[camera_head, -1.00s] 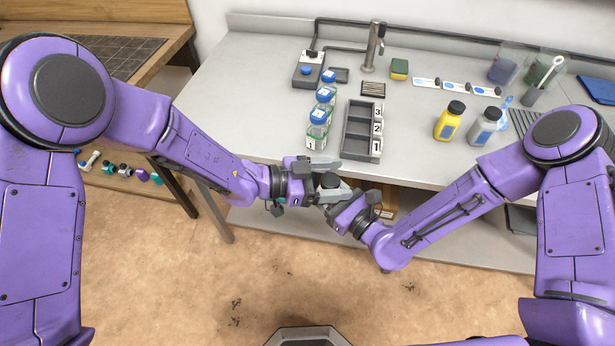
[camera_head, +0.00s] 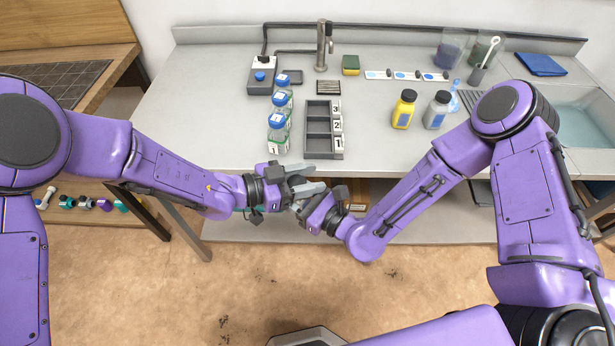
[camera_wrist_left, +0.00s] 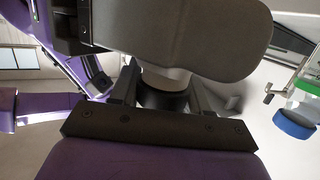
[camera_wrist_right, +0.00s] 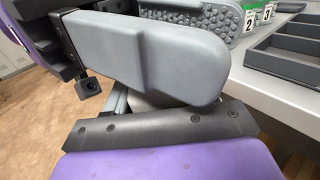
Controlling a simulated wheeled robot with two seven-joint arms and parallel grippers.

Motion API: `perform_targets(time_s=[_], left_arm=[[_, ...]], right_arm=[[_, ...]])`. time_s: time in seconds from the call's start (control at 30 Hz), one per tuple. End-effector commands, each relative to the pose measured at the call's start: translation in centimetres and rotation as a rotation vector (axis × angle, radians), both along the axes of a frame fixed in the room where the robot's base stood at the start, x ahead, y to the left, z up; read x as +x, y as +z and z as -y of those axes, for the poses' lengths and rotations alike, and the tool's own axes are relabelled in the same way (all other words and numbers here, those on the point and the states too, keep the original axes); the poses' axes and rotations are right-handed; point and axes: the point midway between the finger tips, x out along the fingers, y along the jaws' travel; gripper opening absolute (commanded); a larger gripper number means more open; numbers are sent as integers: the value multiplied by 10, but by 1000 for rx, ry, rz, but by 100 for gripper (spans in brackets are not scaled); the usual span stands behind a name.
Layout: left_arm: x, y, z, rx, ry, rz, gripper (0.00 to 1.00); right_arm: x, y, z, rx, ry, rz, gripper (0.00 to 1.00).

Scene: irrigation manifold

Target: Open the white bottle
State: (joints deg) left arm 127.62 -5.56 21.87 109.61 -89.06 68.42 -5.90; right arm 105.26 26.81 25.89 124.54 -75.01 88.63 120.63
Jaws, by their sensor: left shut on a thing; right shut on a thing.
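The white bottle shows as a pale body (camera_wrist_left: 165,78) joined to its black cap (camera_wrist_left: 165,98) in the left wrist view, which is upside down. A pale piece of it (camera_wrist_right: 148,101) shows between my right fingers in the right wrist view. My left gripper (camera_head: 308,182) is shut at the height of the cap. My right gripper (camera_head: 305,207) is shut lower, around the body. The two grippers meet in front of the table's front edge, and their fingers hide most of the bottle. I cannot tell whether the cap has turned.
On the grey table (camera_head: 220,110) stand several blue-capped bottles (camera_head: 278,132), a compartment tray (camera_head: 309,130), a yellow bottle (camera_head: 403,112) and a grey bottle with a black cap (camera_head: 437,112). A tap (camera_head: 321,48) is at the back and a sink (camera_head: 585,125) at the right.

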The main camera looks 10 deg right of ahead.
Motion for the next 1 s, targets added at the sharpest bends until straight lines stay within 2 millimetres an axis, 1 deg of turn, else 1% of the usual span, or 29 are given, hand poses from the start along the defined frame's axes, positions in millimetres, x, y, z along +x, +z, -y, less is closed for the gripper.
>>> perform_targets(time_s=[0.27, 0.83, 1.0], left_arm=[[0, 1, 0, 0, 0, 0, 9], [0, 20, 0, 0, 0, 0, 9], [0, 22, 0, 0, 0, -1, 9]], right_arm=[[0, 0, 0, 0, 0, 0, 1], [0, 0, 0, 0, 0, 0, 1], [0, 0, 0, 0, 0, 0, 1]])
